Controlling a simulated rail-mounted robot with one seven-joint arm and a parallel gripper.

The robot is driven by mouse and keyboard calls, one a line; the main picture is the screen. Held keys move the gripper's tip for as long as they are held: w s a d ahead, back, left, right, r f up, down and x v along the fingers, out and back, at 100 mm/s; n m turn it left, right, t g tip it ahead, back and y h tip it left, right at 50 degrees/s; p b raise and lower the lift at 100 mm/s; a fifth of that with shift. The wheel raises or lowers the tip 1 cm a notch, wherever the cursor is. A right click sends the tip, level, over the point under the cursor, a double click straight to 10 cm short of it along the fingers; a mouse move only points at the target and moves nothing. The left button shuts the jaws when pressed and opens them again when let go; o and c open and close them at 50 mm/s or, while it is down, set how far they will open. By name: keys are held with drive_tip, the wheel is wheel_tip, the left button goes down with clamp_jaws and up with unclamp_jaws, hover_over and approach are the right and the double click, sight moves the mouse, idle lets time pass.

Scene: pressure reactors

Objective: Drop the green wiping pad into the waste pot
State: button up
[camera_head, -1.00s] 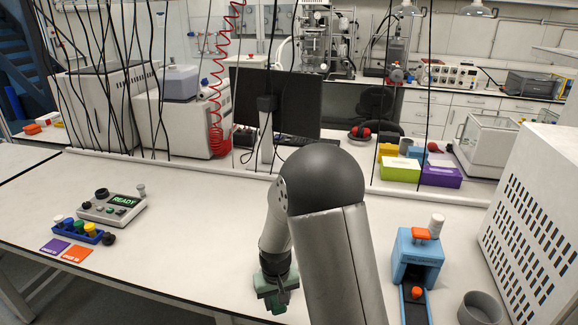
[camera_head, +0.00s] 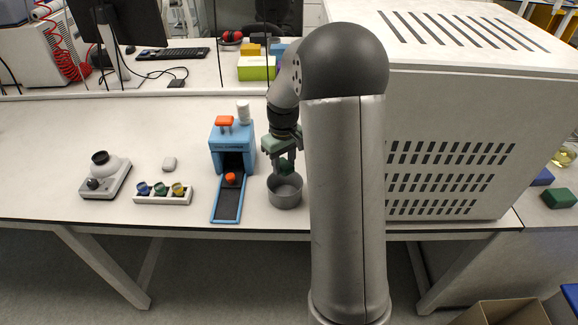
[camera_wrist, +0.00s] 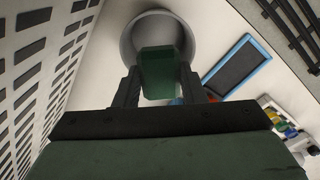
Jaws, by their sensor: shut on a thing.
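The green wiping pad (camera_wrist: 160,72) is held between the two fingers of my gripper in the wrist view. My gripper (camera_head: 285,166) is shut on the pad and points down. The waste pot is a grey round open pot (camera_head: 285,197) on the bench. The pad hangs over the pot's mouth in the head view, near its back rim. In the wrist view the pot's rim (camera_wrist: 128,34) shows around and behind the pad. The exact height of the pad over the rim cannot be told.
A blue device (camera_head: 229,137) with a tray and an orange knob stands just left of the pot. A large white vented cabinet (camera_head: 450,150) stands to the right. A rack of small coloured pots (camera_head: 163,193) and a grey-white instrument (camera_head: 106,176) lie further left.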

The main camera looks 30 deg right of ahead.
drive_tip(key=shift+d+r, duration=0.1)
drive_tip(key=shift+d, duration=0.15)
drive_tip(key=shift+w+a+f, duration=0.1)
drive_tip(key=shift+a+f, duration=0.05)
drive_tip(key=shift+f, duration=0.2)
drive_tip(key=b, duration=0.7)
approach(285, 185)
drive_tip(key=shift+s+a+f, duration=0.35)
drive_tip(key=shift+s+f, duration=0.35)
drive_tip(key=shift+f, duration=0.15)
drive_tip(key=shift+s+a+f, duration=0.35)
drive_tip(key=shift+s+f, duration=0.3)
drive_tip(key=shift+f, duration=0.2)
drive_tip(key=shift+s+a+f, duration=0.35)
drive_tip(key=shift+s+f, duration=0.35)
drive_tip(key=shift+f, duration=0.15)
drive_tip(key=o, duration=1.2)
drive_tip(key=shift+r, duration=0.15)
